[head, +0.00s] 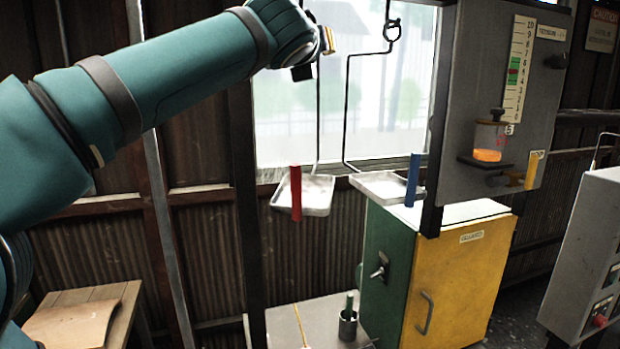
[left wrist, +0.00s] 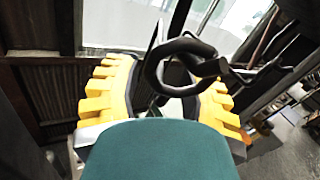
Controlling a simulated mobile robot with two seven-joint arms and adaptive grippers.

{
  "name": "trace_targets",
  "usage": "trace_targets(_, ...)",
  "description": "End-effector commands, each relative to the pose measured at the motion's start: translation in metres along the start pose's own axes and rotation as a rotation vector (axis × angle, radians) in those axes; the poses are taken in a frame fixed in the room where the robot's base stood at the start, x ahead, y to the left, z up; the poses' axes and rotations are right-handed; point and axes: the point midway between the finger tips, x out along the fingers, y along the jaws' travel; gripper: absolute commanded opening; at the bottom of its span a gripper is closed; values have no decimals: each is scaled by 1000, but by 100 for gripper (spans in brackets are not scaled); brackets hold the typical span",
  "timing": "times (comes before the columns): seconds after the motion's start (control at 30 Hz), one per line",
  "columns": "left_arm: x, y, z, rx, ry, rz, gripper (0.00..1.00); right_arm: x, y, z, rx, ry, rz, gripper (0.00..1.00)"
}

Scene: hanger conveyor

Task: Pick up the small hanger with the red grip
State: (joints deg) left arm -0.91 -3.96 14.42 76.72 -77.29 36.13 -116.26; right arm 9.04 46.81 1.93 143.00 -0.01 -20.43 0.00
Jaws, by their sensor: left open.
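The hanger with the red grip (head: 296,193) hangs in the middle of the head view. Its thin dark rod runs up from a small white tray (head: 318,194), and its top is hidden behind my left gripper (head: 322,45). In the left wrist view my left gripper (left wrist: 165,92) has its yellow fingers spread apart. A dark ring-shaped hook (left wrist: 152,72) shows between and slightly above the fingers. I cannot tell whether it touches them. My right gripper is in neither view.
A second hanger with a blue grip (head: 412,180) and its own tray (head: 378,186) hangs just right of the red one. A grey panel (head: 495,100) stands right of it, above a green and yellow cabinet (head: 462,275). A wooden table (head: 85,318) is at lower left.

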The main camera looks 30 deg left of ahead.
Motion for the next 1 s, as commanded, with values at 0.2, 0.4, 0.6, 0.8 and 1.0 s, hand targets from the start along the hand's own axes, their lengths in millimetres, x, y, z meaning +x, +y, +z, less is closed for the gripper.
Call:
trace_targets(0.2, 0, 0, 0, 0, -1, 0, 27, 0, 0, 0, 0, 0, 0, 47)
trace_targets(0.4, 0, 0, 0, 0, 0, 0, 0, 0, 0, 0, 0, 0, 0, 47)
trace_targets(0.6, -1, 0, 2, -1, -4, -1, 0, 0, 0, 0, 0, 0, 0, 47)
trace_targets(0.8, -1, 0, 3, -1, -3, -1, 0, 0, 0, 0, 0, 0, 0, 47)
trace_targets(1.0, -1, -2, 11, -1, -2, -1, 0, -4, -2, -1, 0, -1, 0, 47)
